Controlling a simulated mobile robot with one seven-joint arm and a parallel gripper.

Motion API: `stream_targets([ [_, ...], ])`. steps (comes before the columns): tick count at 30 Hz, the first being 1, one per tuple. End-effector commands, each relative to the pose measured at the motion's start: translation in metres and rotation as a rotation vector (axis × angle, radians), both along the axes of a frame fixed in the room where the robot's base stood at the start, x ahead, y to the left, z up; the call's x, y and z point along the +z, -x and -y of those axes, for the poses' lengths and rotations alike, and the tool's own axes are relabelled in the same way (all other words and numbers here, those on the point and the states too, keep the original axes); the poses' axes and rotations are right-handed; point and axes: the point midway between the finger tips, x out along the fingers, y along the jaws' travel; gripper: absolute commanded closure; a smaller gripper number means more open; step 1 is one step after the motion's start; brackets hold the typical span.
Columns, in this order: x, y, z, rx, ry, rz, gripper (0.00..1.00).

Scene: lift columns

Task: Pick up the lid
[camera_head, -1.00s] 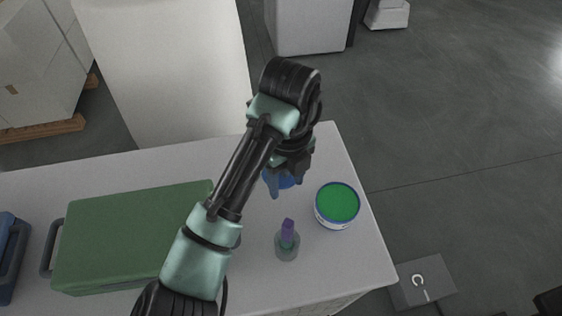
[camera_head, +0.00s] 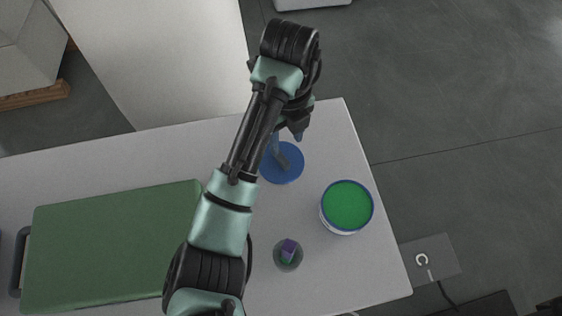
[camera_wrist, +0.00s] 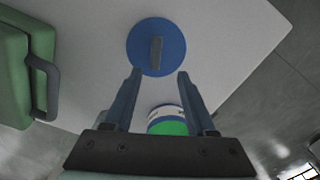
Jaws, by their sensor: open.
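The lid is a blue disc (camera_head: 284,164) with a grey bar handle across its top, lying flat on the white table. In the wrist view the lid (camera_wrist: 143,53) is just beyond my fingertips, its handle pointing roughly along the gap between them. My gripper (camera_wrist: 158,74) is open and empty, one finger on each side of the handle's line. In the head view my gripper (camera_head: 287,135) is at the lid's far edge, partly hidden by my arm. I cannot tell its exact height above the lid.
A white tub (camera_head: 346,207) with a green top stands near the table's right edge. A small clear container (camera_head: 288,254) with a purple item stands in front. A green case (camera_head: 110,245) fills the left. The white table (camera_head: 345,130) ends just beyond the lid.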

Motion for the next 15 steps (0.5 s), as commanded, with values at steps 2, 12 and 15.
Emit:
stream_targets([
  [2, -0.011, 0.000, 0.001, -0.002, 0.001, -0.002, 0.44],
  [12, -0.034, 0.000, -0.005, 0.001, 0.001, -0.003, 0.44],
  [15, -0.050, -0.002, -0.011, 0.002, 0.001, -0.003, 0.44],
])
